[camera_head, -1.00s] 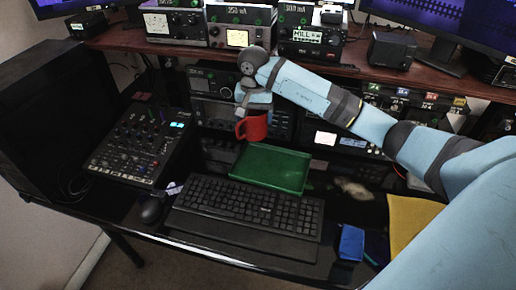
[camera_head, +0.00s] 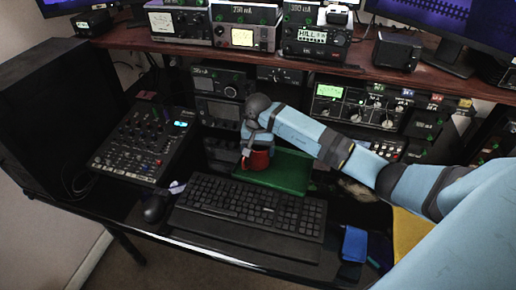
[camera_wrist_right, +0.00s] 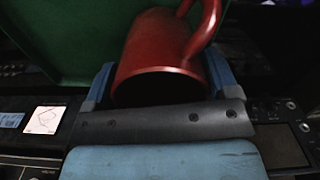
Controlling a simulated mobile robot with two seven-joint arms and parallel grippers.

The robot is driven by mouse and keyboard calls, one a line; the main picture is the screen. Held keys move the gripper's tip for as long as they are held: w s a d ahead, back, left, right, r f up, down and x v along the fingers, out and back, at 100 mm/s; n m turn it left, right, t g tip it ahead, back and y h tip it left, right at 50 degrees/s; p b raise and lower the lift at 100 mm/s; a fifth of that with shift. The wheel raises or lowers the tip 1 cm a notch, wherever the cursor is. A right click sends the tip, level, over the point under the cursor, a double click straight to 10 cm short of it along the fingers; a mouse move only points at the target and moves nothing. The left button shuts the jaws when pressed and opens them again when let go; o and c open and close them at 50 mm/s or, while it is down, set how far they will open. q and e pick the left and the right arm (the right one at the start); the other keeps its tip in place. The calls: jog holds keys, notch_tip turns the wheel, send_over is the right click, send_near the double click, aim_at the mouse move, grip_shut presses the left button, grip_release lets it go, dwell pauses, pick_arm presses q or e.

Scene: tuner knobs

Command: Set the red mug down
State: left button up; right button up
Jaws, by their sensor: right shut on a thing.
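The red mug (camera_head: 259,161) is low over the left part of the green tray (camera_head: 293,170) in the head view. I cannot tell if its base touches the tray. My right gripper (camera_head: 251,152) is shut on the mug from above and covers its top. In the right wrist view the red mug (camera_wrist_right: 160,55) lies between the two blue fingers of the right gripper (camera_wrist_right: 160,85), with its handle at the upper right. The green tray (camera_wrist_right: 65,40) shows beyond it. My left gripper is not in view.
A black keyboard (camera_head: 250,208) is just in front of the tray. A mixer (camera_head: 145,145) and a mouse (camera_head: 154,209) are to the left. Radio gear (camera_head: 355,105) stands behind under a wooden shelf (camera_head: 330,68). A blue item (camera_head: 354,244) lies at the front right.

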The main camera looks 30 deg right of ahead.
jog(key=o, duration=1)
notch_tip(320, 180, up, 12)
jog(key=shift+r, duration=0.1)
